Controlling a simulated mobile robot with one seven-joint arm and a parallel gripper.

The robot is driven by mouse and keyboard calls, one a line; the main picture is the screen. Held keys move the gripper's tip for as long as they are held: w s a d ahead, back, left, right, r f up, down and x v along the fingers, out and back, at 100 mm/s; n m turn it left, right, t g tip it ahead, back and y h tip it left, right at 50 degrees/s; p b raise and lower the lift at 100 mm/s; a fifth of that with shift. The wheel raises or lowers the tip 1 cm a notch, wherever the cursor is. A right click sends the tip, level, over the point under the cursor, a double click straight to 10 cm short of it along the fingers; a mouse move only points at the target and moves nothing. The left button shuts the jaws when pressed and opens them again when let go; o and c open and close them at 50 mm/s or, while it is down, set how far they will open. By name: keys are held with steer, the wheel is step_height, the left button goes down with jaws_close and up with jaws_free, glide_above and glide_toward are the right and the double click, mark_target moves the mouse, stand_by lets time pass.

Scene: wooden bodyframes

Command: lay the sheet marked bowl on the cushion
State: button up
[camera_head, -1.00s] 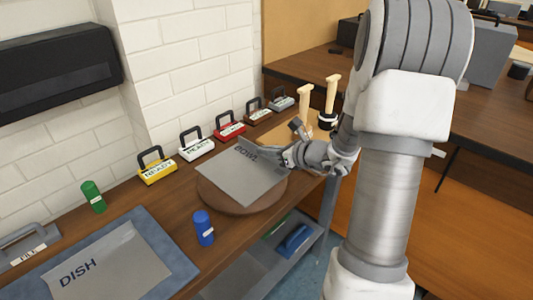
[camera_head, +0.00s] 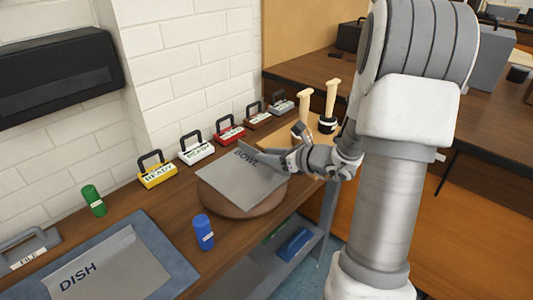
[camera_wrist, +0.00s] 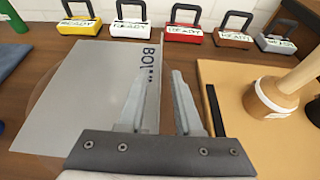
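The grey sheet marked BOWL (camera_head: 240,183) lies on a round brown disc (camera_head: 236,211) that looks like the cushion, overhanging its rim in places. In the wrist view the sheet (camera_wrist: 90,85) covers most of the disc, with its lettering near the right edge. My gripper (camera_head: 270,153) is at the sheet's far right edge. In the wrist view its two fingers (camera_wrist: 160,105) stand apart, the left one over the sheet and the right one beyond its edge. I cannot tell whether the left finger touches the sheet.
A sheet marked DISH (camera_head: 110,270) lies on a blue mat (camera_head: 165,250) at the near left. A blue bottle (camera_head: 203,232) and green bottle (camera_head: 94,200) stand nearby. Several handled label blocks (camera_head: 157,174) line the wall. Wooden-handled tools (camera_head: 330,103) stand by a board right of my gripper.

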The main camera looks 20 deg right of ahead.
steer(key=p+v, duration=0.2)
steer(key=v, duration=0.9)
